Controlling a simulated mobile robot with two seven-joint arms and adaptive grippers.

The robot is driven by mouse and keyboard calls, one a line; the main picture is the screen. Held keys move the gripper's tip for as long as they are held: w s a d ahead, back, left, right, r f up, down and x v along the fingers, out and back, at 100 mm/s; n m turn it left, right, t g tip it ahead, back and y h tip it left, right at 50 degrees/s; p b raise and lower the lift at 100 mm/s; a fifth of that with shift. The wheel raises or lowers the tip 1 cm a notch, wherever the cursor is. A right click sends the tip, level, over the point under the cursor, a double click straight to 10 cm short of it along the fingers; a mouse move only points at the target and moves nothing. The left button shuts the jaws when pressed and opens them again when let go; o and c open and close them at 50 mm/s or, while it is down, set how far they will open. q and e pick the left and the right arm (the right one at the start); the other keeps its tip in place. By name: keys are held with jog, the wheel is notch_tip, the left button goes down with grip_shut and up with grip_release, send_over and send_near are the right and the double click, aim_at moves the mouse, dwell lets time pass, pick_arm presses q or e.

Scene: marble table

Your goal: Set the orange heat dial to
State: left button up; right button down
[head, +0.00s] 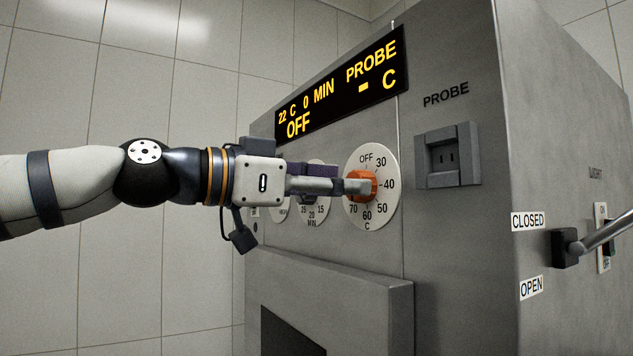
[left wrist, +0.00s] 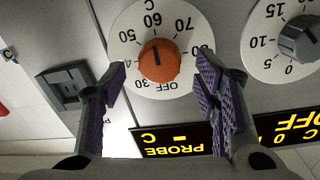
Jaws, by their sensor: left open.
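The orange heat dial (head: 360,187) sits on a white round scale (head: 388,160) on the grey machine's front. In the left wrist view the dial (left wrist: 159,62) shows upside down, with a dark line on it towards 60. I cannot tell for sure that this line is the pointer. My left gripper (head: 345,184) is at the dial and hides part of it. In the left wrist view the left gripper (left wrist: 160,72) is open, one finger on each side of the dial, with gaps between fingers and knob. My right gripper is not in view.
A display (head: 340,85) above reads 22 C, 0 MIN, OFF and PROBE - C. A grey minute dial (left wrist: 300,40) is beside the heat dial. A probe socket (head: 447,155) is right of it. A lever handle (head: 600,235) sticks out at far right.

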pick_arm(q)
jog(key=v, duration=1.1)
jog(key=shift+a, duration=0.1)
